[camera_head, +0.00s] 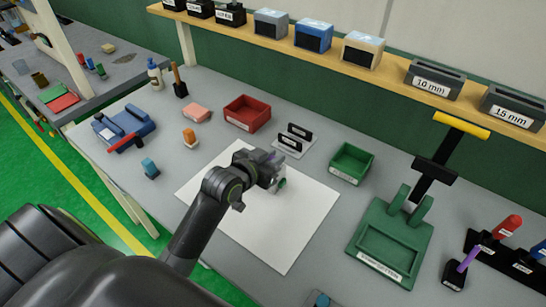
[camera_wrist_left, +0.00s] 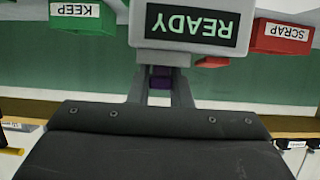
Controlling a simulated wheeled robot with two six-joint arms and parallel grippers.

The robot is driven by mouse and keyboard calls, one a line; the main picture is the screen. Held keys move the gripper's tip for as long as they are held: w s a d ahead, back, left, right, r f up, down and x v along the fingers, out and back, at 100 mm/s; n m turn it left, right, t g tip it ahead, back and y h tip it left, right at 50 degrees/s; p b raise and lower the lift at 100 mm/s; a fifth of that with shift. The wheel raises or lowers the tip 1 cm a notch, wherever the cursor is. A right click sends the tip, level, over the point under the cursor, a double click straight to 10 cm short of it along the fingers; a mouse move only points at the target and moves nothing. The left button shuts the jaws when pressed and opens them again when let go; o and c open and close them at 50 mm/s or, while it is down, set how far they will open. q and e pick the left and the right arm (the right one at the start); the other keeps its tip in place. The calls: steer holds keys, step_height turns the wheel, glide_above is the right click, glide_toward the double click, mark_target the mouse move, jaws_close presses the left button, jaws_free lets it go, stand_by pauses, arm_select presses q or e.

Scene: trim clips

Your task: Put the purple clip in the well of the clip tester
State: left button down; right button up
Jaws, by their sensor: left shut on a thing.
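My left gripper (camera_head: 273,168) is over the white mat (camera_head: 300,225) in the head view, with its arm coming from the lower left. In the left wrist view the gripper (camera_wrist_left: 160,88) is shut on the purple clip (camera_wrist_left: 160,76), which shows as a small purple patch between the fingers. The clip tester (camera_wrist_left: 195,25) is just beyond the fingertips there, a grey box with an upside-down READY display. Its well is hidden, so I cannot tell whether the clip touches it. My right gripper is not in view.
A red SCRAP bin (camera_head: 246,112) and a green KEEP bin (camera_head: 352,163) stand behind the mat. A white-based stand with two dark uprights (camera_head: 294,137) lies between them. A green press (camera_head: 392,240) stands right. The mat's front is clear.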

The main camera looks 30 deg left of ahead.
arm_select(q)
steer(key=shift+f, duration=0.1)
steer(key=shift+f, duration=0.25)
steer(key=shift+s+f, duration=0.15)
steer(key=shift+f, duration=0.3)
steer(key=c, duration=1.3)
jaws_free()
steer(key=shift+r, duration=0.55)
steer(key=shift+s+a, duration=0.1)
steer(key=shift+s, duration=0.15)
steer(key=v, duration=0.7)
steer(key=r+v, duration=0.1)
steer(key=v, duration=0.3)
steer(key=shift+b, duration=0.4)
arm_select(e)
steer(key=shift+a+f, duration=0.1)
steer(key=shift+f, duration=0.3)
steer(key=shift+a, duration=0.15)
